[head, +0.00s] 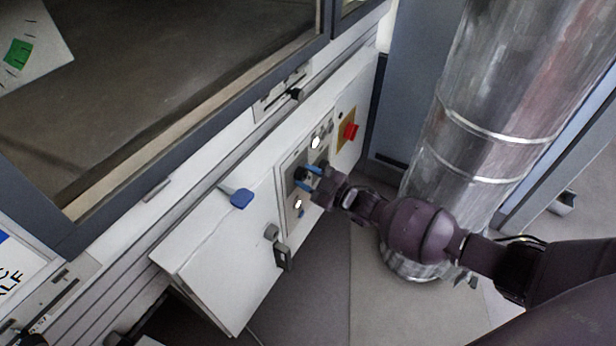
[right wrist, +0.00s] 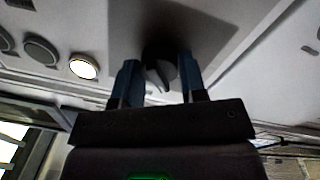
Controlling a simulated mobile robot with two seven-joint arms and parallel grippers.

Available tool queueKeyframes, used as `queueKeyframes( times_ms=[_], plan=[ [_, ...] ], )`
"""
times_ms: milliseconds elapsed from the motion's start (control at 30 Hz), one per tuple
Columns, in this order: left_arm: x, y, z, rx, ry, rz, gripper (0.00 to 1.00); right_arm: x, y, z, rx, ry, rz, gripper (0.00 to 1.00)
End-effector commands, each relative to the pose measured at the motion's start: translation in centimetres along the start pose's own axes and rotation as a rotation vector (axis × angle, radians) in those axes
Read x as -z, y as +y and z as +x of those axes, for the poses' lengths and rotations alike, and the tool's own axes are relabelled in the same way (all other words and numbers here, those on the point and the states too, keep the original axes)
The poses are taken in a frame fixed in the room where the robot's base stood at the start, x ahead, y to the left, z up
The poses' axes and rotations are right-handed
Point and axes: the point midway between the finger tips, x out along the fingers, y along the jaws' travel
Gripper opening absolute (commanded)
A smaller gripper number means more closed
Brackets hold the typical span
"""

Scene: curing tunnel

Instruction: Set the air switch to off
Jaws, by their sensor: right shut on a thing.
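The air switch (right wrist: 158,62) is a dark rotary knob on the pale control panel, seen in the right wrist view between my fingers. My right gripper (right wrist: 160,80) has its two blue fingers on either side of the knob and is shut on it. In the head view, my right gripper (head: 307,174) is at the panel plate (head: 284,182) on the white cabinet front, and it covers much of the knob. The knob's pointer and labels are too dark or small to read. My left gripper is not in view.
A red button on a yellow plate (head: 350,131) is right of the switch. A lit round button (right wrist: 83,66) is beside the knob. A blue-handled part (head: 241,198) and a latch (head: 281,254) protrude from the cabinet. A large metal duct (head: 450,130) stands close behind my right arm.

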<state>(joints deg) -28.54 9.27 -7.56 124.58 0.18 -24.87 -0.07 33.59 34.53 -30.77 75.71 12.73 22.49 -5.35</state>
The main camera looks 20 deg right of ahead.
Motion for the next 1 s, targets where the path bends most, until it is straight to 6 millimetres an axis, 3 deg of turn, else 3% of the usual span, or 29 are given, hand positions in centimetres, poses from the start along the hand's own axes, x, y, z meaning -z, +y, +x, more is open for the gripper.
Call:
queueKeyframes(
  times_ms=[400,933,967,1000],
  plan=[
    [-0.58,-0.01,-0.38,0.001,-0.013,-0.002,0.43,-0.05,-0.02,0.00,0.002,0.010,-0.184,0.15],
    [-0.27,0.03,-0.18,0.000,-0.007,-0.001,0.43,-0.05,-0.01,-0.01,0.003,0.012,-0.211,0.15],
    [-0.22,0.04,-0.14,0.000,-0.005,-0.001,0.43,-0.05,0.00,-0.01,0.003,0.012,-0.211,0.40],
    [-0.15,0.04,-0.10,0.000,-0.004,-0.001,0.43,-0.05,-0.01,-0.01,0.003,0.012,-0.210,0.46]
  ],
)
